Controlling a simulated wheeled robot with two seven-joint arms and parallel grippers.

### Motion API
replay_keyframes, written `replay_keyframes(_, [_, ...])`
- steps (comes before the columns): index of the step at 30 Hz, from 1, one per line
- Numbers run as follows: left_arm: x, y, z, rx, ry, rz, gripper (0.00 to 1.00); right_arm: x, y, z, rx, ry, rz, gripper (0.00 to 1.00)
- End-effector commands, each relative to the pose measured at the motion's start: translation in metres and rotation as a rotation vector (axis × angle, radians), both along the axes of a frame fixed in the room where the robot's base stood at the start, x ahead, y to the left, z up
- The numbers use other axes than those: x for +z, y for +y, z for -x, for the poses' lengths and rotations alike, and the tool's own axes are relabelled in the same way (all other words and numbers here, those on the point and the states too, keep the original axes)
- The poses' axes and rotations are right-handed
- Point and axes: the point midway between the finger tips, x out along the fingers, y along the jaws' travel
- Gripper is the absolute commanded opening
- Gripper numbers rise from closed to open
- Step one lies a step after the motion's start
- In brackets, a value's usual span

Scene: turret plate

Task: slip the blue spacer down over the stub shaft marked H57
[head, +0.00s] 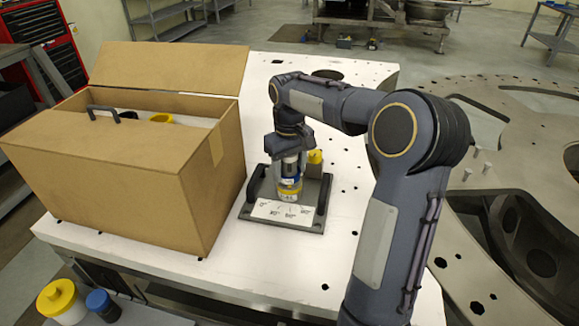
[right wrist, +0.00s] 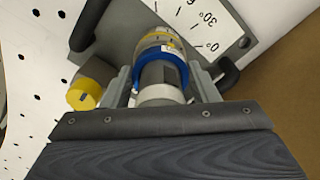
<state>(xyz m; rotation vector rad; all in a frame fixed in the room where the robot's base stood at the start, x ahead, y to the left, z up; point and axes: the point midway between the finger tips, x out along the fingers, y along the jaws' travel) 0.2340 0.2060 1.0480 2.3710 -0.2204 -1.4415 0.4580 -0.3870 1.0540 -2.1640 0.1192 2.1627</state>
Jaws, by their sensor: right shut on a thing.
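The blue spacer (head: 291,181) shows as a blue band between the fingers of my right gripper (head: 290,160). In the right wrist view the blue ring (right wrist: 139,82) appears around a grey cylindrical shaft (right wrist: 160,73), with the fingers (right wrist: 160,88) close on either side. A yellow band (head: 289,189) and a pale lower part show just below the blue; I cannot tell whether the spacer touches them. No H57 mark is readable. My left gripper is not in view.
The grey plate (head: 250,212) has black handles and a white angle scale (head: 268,209). A yellow-capped cylinder (head: 314,157) stands behind the shaft; it also shows in the right wrist view (right wrist: 82,95). A large open cardboard box (head: 110,190) stands close left on the white table (head: 200,265).

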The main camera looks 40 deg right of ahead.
Motion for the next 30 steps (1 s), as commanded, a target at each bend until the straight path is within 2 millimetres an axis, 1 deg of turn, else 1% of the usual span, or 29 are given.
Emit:
replay_keyframes(4, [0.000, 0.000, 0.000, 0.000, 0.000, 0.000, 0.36, 0.000, 0.000, 0.000, 0.000, -0.001, 0.000, 0.31])
replay_keyframes(5, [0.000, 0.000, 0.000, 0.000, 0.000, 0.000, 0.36, 0.000, 0.000, 0.000, 0.000, -0.001, 0.000, 0.55])
replay_keyframes(9, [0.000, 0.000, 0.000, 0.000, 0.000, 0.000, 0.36, 0.000, 0.000, 0.000, 0.000, -0.001, 0.000, 0.73])
replay_keyframes(10, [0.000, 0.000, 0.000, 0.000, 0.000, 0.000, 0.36, 0.000, 0.000, 0.000, 0.000, -0.001, 0.000, 0.77])
replay_keyframes(11, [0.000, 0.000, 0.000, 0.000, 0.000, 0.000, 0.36, 0.000, 0.000, 0.000, 0.000, -0.001, 0.000, 0.79])
replay_keyframes(17, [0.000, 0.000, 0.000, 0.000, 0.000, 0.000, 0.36, 0.000, 0.000, 0.000, 0.000, 0.000, 0.000, 0.79])
replay_keyframes(20, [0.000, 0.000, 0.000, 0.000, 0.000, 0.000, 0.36, 0.003, 0.000, 0.000, 0.000, -0.001, 0.000, 0.79])
replay_keyframes(23, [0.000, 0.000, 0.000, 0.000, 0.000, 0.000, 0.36, 0.014, 0.000, -0.001, -0.001, -0.003, 0.001, 0.79])
replay_keyframes(30, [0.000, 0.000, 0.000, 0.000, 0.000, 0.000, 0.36, 0.055, 0.000, -0.001, 0.000, -0.004, 0.000, 0.79])
